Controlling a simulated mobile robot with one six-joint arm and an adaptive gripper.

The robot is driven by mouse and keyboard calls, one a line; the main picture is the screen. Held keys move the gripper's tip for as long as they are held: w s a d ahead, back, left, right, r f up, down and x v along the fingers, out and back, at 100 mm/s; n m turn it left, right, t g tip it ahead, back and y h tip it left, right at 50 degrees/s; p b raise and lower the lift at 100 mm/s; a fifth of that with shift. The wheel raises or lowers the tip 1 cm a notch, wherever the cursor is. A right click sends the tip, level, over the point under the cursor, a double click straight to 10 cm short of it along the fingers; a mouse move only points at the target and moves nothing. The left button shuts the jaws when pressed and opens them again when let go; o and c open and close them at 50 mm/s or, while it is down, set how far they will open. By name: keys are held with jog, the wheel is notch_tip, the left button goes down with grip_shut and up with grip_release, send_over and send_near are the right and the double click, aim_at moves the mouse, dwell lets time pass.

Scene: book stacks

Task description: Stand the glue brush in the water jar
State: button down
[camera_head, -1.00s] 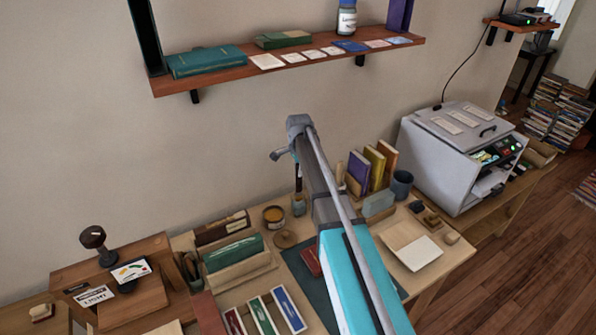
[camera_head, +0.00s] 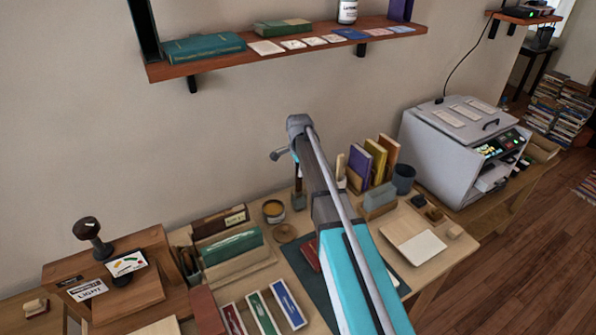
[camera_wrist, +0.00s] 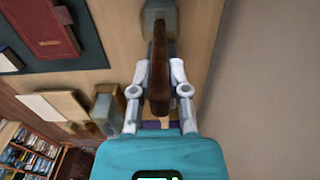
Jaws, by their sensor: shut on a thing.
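My gripper (camera_wrist: 161,68) is shut on the brown handle of the glue brush (camera_wrist: 159,82). In the head view my gripper (camera_head: 290,152) is above the back of the table, and the thin dark brush (camera_head: 297,182) hangs below it, roughly upright. The water jar (camera_head: 298,201), small and grey-green, stands on the table directly under the brush. In the wrist view the jar (camera_wrist: 151,5) is at the top edge, and the brush's far end overlaps it. I cannot tell whether the tip is inside the mouth or just above it.
An open amber pot (camera_head: 273,209) stands left of the jar. A book rack (camera_head: 357,182) and a dark cup (camera_head: 403,178) stand to the right. A wall shelf (camera_head: 220,65) runs above. A grey machine (camera_head: 450,150) stands at the far right.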

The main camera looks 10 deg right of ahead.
jog(key=c, duration=0.5)
grip_release()
jog(key=shift+c, duration=0.2)
dwell(0.4)
jog(key=shift+r, duration=0.1)
